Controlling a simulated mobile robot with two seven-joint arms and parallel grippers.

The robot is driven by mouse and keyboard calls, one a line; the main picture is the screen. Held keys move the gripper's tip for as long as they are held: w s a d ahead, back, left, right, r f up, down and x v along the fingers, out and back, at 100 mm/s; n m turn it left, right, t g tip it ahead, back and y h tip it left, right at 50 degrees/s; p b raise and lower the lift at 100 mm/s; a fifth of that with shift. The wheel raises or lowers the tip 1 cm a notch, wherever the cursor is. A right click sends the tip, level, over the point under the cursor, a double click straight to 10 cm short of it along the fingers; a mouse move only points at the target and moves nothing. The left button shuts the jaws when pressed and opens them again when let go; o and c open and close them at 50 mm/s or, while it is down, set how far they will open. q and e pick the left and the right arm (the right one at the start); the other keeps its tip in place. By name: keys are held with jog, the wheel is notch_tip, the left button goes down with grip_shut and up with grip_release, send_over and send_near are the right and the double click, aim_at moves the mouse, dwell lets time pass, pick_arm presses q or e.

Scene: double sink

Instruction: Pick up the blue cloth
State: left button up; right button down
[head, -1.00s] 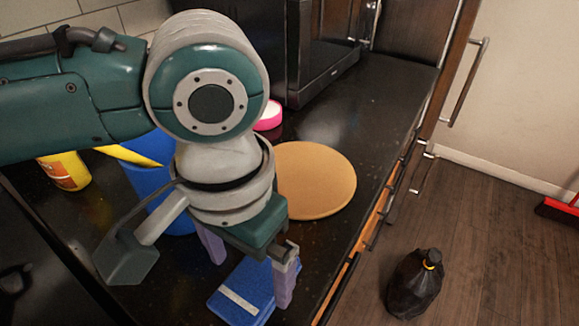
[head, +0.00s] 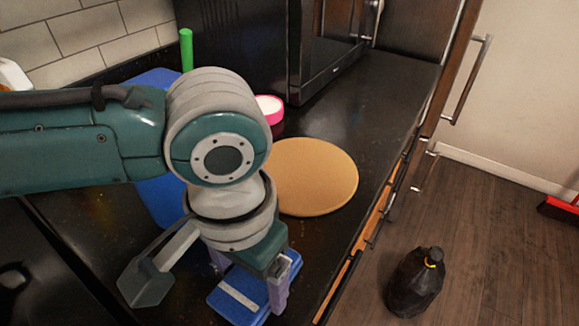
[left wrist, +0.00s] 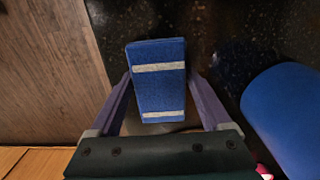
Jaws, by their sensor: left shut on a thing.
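The blue cloth (head: 226,299) is a folded blue block with pale stripes, low in the head view on the black counter near its front edge. It also shows in the left wrist view (left wrist: 158,95), between the two purple fingers. My left gripper (head: 246,287) points down over the cloth, one finger on each side, and is shut on it. My gripper and arm hide part of the cloth in the head view. I cannot tell whether the cloth is clear of the counter. My right gripper is not in view.
A microwave (head: 335,65) stands at the back.

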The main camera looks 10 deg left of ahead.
aim_at(250, 281)
pick_arm(q)
jog(key=shift+c, duration=1.4)
notch_tip(250, 281, up, 20)
jog(key=p, duration=0.3)
